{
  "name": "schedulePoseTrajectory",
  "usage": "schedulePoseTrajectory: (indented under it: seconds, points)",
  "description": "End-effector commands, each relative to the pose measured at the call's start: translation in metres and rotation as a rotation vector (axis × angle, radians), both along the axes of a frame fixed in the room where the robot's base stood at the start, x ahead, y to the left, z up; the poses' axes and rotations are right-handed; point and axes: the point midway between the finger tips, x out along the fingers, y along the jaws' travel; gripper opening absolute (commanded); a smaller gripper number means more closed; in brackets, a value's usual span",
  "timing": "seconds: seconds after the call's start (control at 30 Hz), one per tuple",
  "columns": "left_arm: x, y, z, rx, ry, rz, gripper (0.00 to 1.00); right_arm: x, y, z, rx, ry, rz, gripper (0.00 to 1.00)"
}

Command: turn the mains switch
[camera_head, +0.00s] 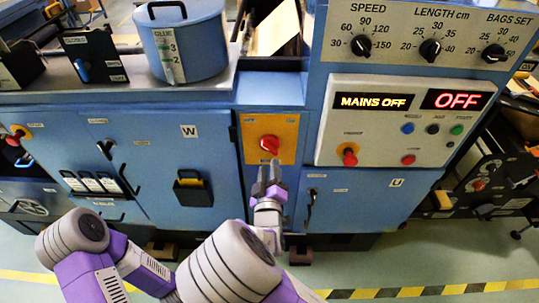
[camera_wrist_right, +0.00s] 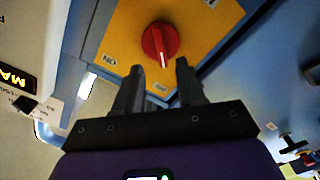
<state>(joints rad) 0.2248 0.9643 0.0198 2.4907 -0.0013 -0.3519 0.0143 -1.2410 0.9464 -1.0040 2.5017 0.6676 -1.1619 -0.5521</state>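The mains switch (camera_head: 269,144) is a red rotary knob on a yellow plate (camera_head: 285,124), on the front of the blue machine. It also shows in the right wrist view, where the red knob (camera_wrist_right: 160,42) has a pale mark at its lower end. The display (camera_head: 373,102) reads MAINS OFF. My right gripper (camera_head: 268,168) is just below the knob in the head view. In the right wrist view my right gripper (camera_wrist_right: 158,68) has its two fingers apart with nothing between them, and the fingertips are close to the knob, not around it. My left gripper is not in view.
A control panel (camera_head: 420,140) with a red knob (camera_head: 350,156) and several buttons is to the right. A second display (camera_head: 458,99) reads OFF. A blue glue pot (camera_head: 190,50) stands above left. A black door handle (camera_head: 311,203) is right of my gripper.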

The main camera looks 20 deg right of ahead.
Motion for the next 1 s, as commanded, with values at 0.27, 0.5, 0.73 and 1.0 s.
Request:
schedulePoseTrajectory:
  seconds: [0.27, 0.5, 0.73, 1.0]
  points:
    - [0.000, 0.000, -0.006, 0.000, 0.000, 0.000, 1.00, 0.042, -0.013, -0.001, 0.001, -0.001, -0.002, 0.39]
    - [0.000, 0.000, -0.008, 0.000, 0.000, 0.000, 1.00, 0.065, -0.019, -0.001, 0.001, 0.003, 0.000, 0.39]
    - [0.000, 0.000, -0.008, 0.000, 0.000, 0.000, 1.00, 0.067, -0.020, -0.001, 0.001, 0.003, 0.001, 0.39]
    - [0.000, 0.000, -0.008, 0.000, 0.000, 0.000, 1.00, 0.067, -0.019, -0.001, 0.001, 0.003, 0.001, 0.09]
